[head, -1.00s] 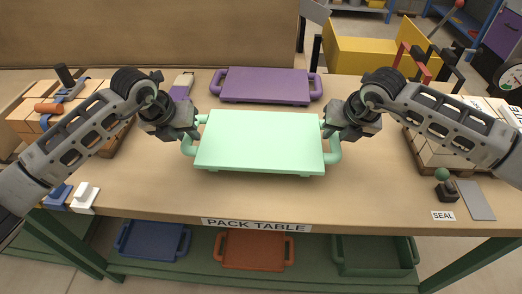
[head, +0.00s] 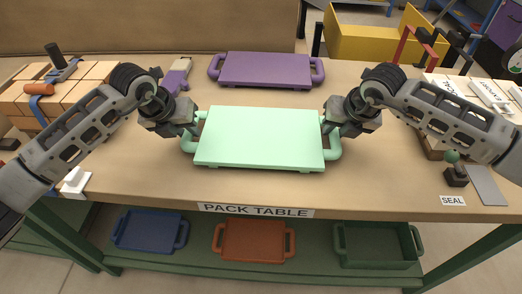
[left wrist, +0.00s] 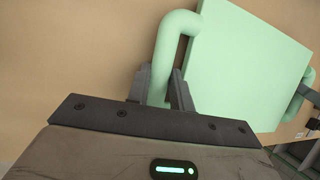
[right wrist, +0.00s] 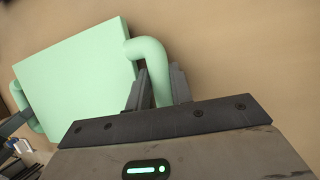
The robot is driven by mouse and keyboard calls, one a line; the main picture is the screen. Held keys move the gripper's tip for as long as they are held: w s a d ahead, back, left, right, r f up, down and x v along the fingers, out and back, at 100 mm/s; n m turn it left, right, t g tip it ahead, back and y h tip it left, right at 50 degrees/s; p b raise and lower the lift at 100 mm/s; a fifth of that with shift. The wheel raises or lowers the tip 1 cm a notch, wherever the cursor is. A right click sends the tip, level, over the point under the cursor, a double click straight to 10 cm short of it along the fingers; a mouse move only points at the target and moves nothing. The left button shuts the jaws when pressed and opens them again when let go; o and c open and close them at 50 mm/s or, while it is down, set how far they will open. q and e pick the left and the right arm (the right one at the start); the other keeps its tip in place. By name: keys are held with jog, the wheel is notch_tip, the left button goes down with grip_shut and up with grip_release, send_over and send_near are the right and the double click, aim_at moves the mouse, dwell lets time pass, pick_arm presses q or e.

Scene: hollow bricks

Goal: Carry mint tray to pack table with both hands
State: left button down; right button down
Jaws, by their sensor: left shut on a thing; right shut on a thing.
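The mint tray (head: 260,137) is level over the middle of the pack table (head: 130,170), with a tube handle at each end. I cannot tell if its feet touch the tabletop. My left gripper (head: 193,128) is shut on the tray's left handle, which shows between the fingers in the left wrist view (left wrist: 163,75). My right gripper (head: 328,127) is shut on the right handle, also seen between the fingers in the right wrist view (right wrist: 157,75). The table's front edge carries a "PACK TABLE" label (head: 256,211).
A purple tray (head: 265,70) lies behind the mint tray. Stacked bricks (head: 85,85) stand at the left, more boxes at the right. A green-knobbed block (head: 454,170) and a grey plate (head: 486,185) sit front right. Blue (head: 148,232), orange (head: 253,241) and green (head: 375,245) trays lie on the shelf below.

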pick_arm(q)
jog(key=c, duration=1.2)
grip_release()
jog(key=shift+a+f, duration=0.2)
jog(key=shift+f, duration=0.05)
jog(key=shift+c, duration=0.2)
pick_arm(e)
jog(key=c, duration=1.2)
grip_release()
jog(key=shift+d+f, duration=0.25)
jog(key=shift+c, duration=0.2)
pick_arm(q)
jog(key=shift+d, duration=0.1)
pick_arm(e)
jog(key=shift+a, duration=0.15)
pick_arm(q)
jog(key=shift+d, duration=0.15)
pick_arm(e)
jog(key=shift+a+r, duration=0.1)
jog(key=shift+a, duration=0.05)
